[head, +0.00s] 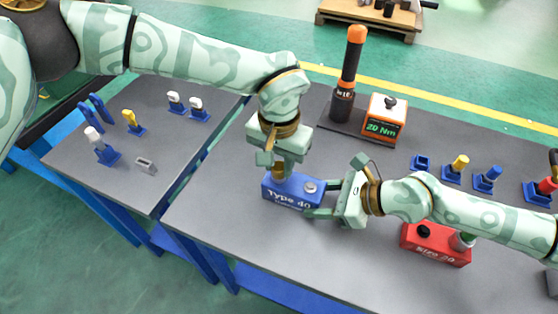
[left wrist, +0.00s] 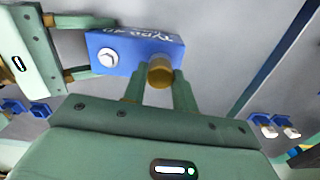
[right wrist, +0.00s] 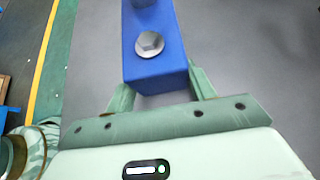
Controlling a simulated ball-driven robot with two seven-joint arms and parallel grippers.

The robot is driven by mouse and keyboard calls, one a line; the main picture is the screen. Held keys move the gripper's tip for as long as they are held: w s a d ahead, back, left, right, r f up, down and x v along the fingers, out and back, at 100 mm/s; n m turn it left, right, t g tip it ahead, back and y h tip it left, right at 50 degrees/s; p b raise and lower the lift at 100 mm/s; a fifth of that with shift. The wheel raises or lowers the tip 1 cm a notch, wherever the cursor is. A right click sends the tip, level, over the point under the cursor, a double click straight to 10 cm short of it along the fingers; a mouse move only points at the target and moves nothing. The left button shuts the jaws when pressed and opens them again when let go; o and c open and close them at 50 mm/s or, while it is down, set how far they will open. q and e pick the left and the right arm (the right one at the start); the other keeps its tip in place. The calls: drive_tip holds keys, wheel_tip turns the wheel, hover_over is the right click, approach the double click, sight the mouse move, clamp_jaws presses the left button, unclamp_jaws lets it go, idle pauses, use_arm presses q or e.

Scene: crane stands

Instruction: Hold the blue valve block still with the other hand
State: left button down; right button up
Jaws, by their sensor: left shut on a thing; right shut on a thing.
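The blue valve block (head: 291,196), marked Type 40, sits on the dark table with a silver hex plug on its top. My right gripper (head: 323,197) is shut on its right end, with one finger on each side. In the right wrist view the block (right wrist: 155,66) runs between the fingers, its far end cut off by the frame. My left gripper (head: 279,168) points down from above and is shut on a brass cylindrical fitting (left wrist: 160,71) at the block's other end. I cannot tell how deep the fitting sits in the block.
A red block (head: 436,246) stands at the front right. An orange-and-black tool (head: 350,72) and an orange torque display (head: 385,118) stand behind. Blue stands with coloured parts (head: 455,168) are at the right, others with white caps (head: 198,108) on the left table. The table's front middle is clear.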

use_arm(q)
drive_tip(key=shift+m, duration=0.5)
drive_tip(key=c, duration=1)
unclamp_jaws()
drive_tip(key=shift+c, duration=0.9)
